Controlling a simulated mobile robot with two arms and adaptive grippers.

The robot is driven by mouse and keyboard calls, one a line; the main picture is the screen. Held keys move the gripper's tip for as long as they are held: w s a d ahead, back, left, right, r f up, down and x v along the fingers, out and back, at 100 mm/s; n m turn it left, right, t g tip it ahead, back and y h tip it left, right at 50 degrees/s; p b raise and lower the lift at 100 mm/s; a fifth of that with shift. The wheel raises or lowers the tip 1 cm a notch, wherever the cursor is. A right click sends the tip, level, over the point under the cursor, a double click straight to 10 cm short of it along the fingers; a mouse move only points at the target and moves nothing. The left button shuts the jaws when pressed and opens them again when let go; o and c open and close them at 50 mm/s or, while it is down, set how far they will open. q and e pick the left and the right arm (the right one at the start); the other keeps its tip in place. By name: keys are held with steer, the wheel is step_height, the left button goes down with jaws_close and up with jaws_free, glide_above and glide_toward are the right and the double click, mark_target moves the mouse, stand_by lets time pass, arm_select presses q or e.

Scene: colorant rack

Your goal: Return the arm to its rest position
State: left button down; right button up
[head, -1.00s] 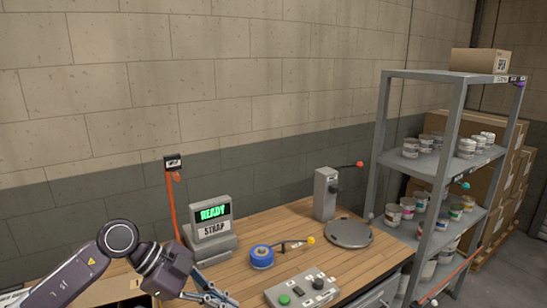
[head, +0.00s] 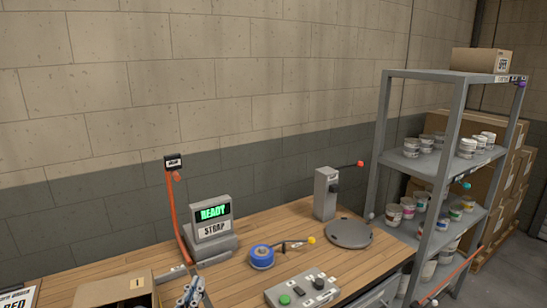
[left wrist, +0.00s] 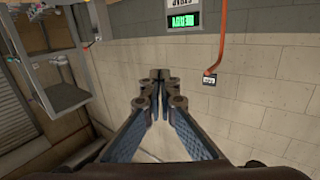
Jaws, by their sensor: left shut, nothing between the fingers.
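My left gripper (head: 194,288) shows at the bottom edge of the head view, beside the open cardboard box and in front of the workbench display. Most of its arm is out of the picture. In the left wrist view, the fingertips of my left gripper (left wrist: 160,78) meet, shut with nothing between them. My right gripper is in neither view.
A display reading READY (head: 211,212) and an orange post (head: 172,215) stand on the wooden workbench (head: 330,262). An open cardboard box (head: 112,288) is at lower left. A grey shelf rack (head: 447,78) with several tubs stands at right.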

arm_select(q)
steer(key=s+a+f+n+g+y, duration=0.1)
steer(key=s+a+f+g, duration=0.1)
steer(key=s+f, duration=0.3)
steer(key=s+a+f+g+y, duration=0.1)
steer(key=s+a+f+g, duration=0.15)
steer(key=f, duration=0.35)
steer(key=s+f+m+g, duration=0.1)
steer(key=s+f+g, duration=0.45)
steer(key=s, duration=0.55)
steer(key=s+f+m+g, duration=0.1)
steer(key=s+f+g, duration=0.3)
steer(key=s+f, duration=0.5)
steer(key=s+d+f+g+b, duration=0.1)
steer(key=s+f, duration=0.1)
steer(key=f, duration=1.1)
steer(key=s+f+b, duration=0.2)
steer(key=f, duration=1.2)
steer(key=s+a+f+g+b, duration=0.1)
steer(key=s+a+f+b, duration=0.1)
steer(key=s+f, duration=1.5)
steer(key=shift+a+f, duration=0.55)
steer(key=shift+f, duration=0.35)
